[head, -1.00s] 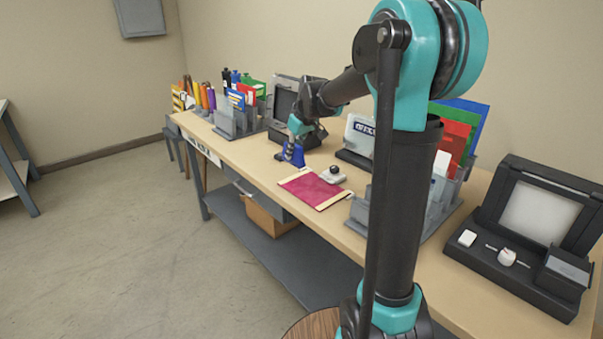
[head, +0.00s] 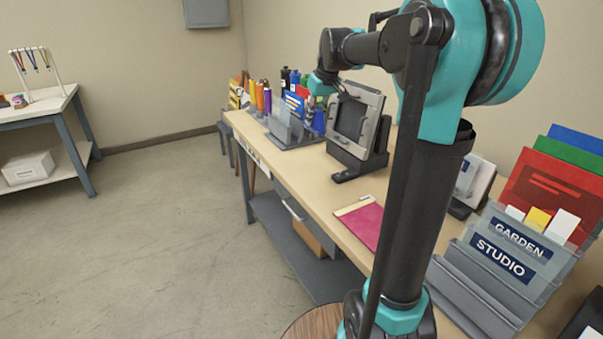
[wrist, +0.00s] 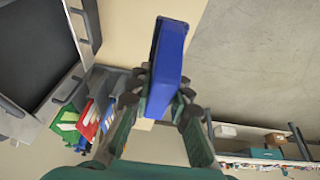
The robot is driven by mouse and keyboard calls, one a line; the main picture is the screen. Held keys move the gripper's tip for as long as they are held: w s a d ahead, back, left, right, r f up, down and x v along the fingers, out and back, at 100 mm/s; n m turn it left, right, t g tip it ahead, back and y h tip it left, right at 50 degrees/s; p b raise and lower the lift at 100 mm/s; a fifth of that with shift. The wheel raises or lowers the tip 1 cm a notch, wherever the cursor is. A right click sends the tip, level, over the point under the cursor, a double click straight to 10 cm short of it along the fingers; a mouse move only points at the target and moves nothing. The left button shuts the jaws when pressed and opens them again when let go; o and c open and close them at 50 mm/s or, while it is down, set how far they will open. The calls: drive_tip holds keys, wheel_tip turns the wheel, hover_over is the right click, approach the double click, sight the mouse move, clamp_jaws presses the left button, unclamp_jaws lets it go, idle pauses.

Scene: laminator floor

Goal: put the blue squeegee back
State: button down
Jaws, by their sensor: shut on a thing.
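The blue squeegee (wrist: 171,50) is in the wrist view, held between the fingers of my gripper (wrist: 168,88), its blue body reaching out past the fingertips. In the head view my gripper (head: 321,90) is over the far part of the workbench, in front of the black-screened frame. A blue piece just below it, the squeegee (head: 319,119), is beside the grey organizer (head: 288,133) with blue and red cards. I cannot tell whether the squeegee touches the organizer or the bench.
The black-screened frame (head: 352,122) stands close to the right of my gripper. Several bottles (head: 262,95) stand at the bench's far end. A maroon mat (head: 363,222) and a labelled grey rack (head: 500,265) are nearer. Open floor (head: 180,230) lies left of the bench.

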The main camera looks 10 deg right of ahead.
wheel_tip(320, 180, down, 20)
drive_tip(key=shift+r, duration=0.2)
idle(0.4)
drive_tip(key=c, duration=1.4)
unclamp_jaws()
drive_tip(key=shift+f, duration=0.1)
drive_tip(key=v, duration=1.2)
